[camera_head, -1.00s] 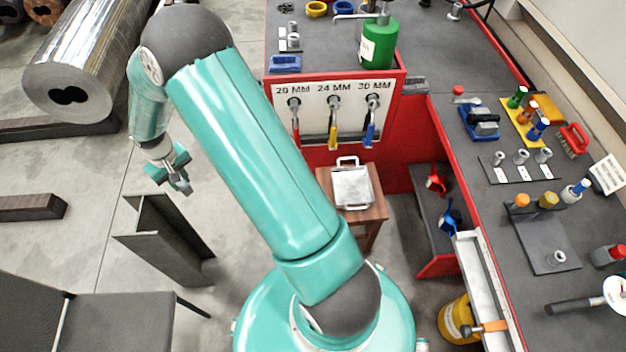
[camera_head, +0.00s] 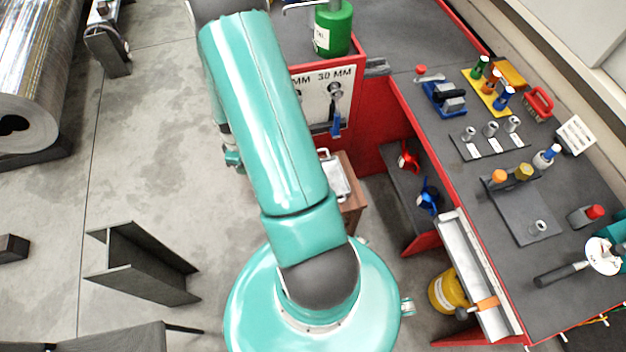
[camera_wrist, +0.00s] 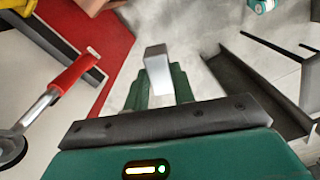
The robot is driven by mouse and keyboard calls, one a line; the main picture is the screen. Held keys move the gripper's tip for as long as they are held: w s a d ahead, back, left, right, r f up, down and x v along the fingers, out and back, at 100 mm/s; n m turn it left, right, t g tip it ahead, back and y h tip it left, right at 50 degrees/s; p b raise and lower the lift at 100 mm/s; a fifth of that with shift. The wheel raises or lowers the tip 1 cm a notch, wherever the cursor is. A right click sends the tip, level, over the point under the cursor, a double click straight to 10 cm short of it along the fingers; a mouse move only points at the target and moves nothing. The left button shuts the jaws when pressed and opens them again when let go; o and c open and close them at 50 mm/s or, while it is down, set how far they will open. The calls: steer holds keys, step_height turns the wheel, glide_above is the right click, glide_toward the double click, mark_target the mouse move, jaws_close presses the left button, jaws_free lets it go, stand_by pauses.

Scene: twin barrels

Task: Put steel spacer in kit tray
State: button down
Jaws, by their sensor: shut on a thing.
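My gripper (camera_wrist: 156,92) shows in the wrist view, its green fingers shut on a pale grey, block-shaped metal piece that looks like the steel spacer (camera_wrist: 158,62). The piece sticks out past the fingers, and its lower part is hidden between them. In the head view my arm hides most of the gripper; only a small teal part shows left of the arm. A pale metal tray with handles (camera_head: 337,181), likely the kit tray, stands on a wooden stool (camera_head: 352,207), partly hidden by my arm. The gripper is apart from it.
A red-handled wrench (camera_wrist: 68,75) and red panel edge are close at the left in the wrist view. The red tool bench (camera_head: 375,130) stands behind the tray. A steel beam (camera_head: 145,268) lies on the floor at left. The right bench holds several small parts.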

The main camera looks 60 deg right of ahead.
steer(key=s+d+f+n, duration=0.2)
steer(key=s+d, duration=0.1)
steer(key=s, duration=0.6)
steer(key=s+d+f+n, duration=0.1)
steer(key=s+d+f, duration=0.15)
steer(key=s, duration=0.65)
steer(key=s+d+f+n, duration=0.2)
steer(key=s+d, duration=0.1)
steer(key=s, duration=0.6)
steer(key=w+d+f, duration=0.2)
steer(key=d+f, duration=0.1)
steer(key=w+d+f, duration=0.3)
steer(key=d, duration=0.1)
steer(key=w+d+f, duration=0.2)
steer(key=d+f, duration=0.1)
steer(key=shift+w+d+f, duration=0.1)
steer(key=shift+w+d, duration=0.1)
steer(key=shift+w, duration=0.05)
steer(key=shift+w+d+f, duration=0.25)
steer(key=shift+d+f, duration=0.05)
steer(key=shift+f, duration=1.65)
steer(key=shift+f, duration=0.15)
steer(key=c, duration=1.2)
jaws_free()
steer(key=shift+o, duration=0.2)
